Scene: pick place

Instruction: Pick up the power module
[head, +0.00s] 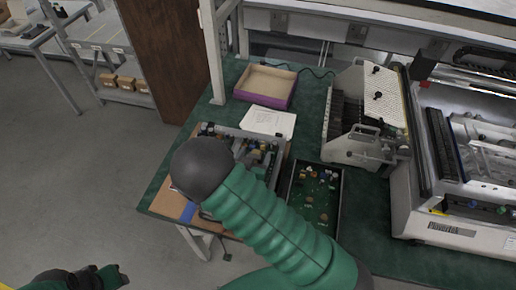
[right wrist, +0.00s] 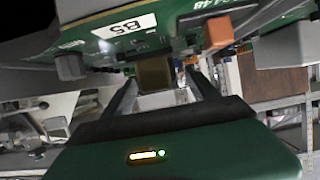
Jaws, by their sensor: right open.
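I cannot tell for sure which part is the power module. In the right wrist view a small brownish block (right wrist: 155,73) shows between the dark fingers of my right gripper (right wrist: 163,88), close to a green circuit board (right wrist: 110,38) marked "B5". The fingers are apart; I see no clear contact with the block. In the head view my right arm reaches over the table, and its dark rounded joint hides the right gripper and part of a grey bin (head: 241,134) of electronic parts. My left gripper (head: 98,277) is low at the left, away from the table; its jaws are unclear.
A dark tray (head: 340,208) with a green board stands right of the bin. Behind are a white paper (head: 268,121) and a purple-sided box (head: 265,97). A white rack (head: 362,120) and a large machine (head: 455,233) fill the right side. A green table (head: 221,113) carries them.

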